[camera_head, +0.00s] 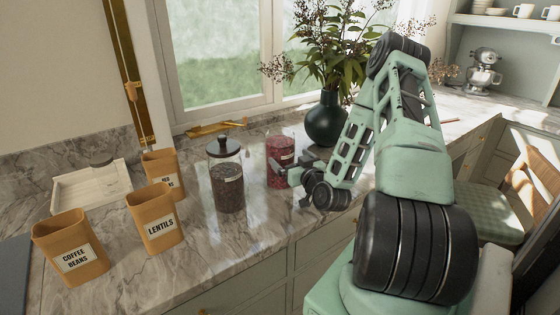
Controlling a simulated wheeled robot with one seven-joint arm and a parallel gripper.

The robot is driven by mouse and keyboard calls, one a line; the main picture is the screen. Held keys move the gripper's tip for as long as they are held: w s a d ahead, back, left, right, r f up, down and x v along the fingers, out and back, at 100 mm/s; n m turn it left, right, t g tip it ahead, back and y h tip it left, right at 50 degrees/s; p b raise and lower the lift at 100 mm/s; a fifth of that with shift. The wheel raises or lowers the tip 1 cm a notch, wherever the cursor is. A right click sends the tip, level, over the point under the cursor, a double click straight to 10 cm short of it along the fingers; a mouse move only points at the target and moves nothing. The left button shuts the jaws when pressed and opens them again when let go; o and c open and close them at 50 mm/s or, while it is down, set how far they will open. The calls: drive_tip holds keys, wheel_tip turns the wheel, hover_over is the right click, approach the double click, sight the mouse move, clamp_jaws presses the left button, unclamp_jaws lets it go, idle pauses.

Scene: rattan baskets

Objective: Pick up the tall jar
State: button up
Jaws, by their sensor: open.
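A glass jar (228,187) with a dark knobbed lid and dark contents stands upright on the marble counter. A second glass jar (281,146) with red contents and a white label stands behind it to the right. I cannot tell for sure which one is the tall jar; the dark-lidded one looks taller. My gripper (277,173) is open and points left, low in front of the red jar and to the right of the dark-lidded jar. It overlaps the red jar's lower part in the picture; contact cannot be told.
Orange canisters labelled coffee beans (70,250) and lentils (155,218) stand at left, with another orange canister (163,174) behind. A pale tray (88,187) lies at the far left. A dark vase (326,122) with branches stands behind my arm. The front counter is clear.

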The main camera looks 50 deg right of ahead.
drive_tip(key=x, duration=0.2)
drive_tip(key=shift+w+p, duration=0.3)
drive_tip(key=shift+p, duration=0.1)
drive_tip(key=p+x, duration=0.2)
drive_tip(key=x, duration=0.1)
drive_tip(key=p+x, duration=0.1)
drive_tip(key=shift+w+d+r, duration=0.15)
drive_tip(key=shift+w+r, duration=0.1)
drive_tip(key=shift+w, duration=0.1)
drive_tip(key=shift+w+d+f, duration=0.1)
drive_tip(key=shift+w+f, duration=0.05)
drive_tip(key=shift+w, duration=0.1)
drive_tip(key=c, duration=1.7)
drive_tip(key=shift+c, duration=0.5)
drive_tip(key=shift+r, duration=0.25)
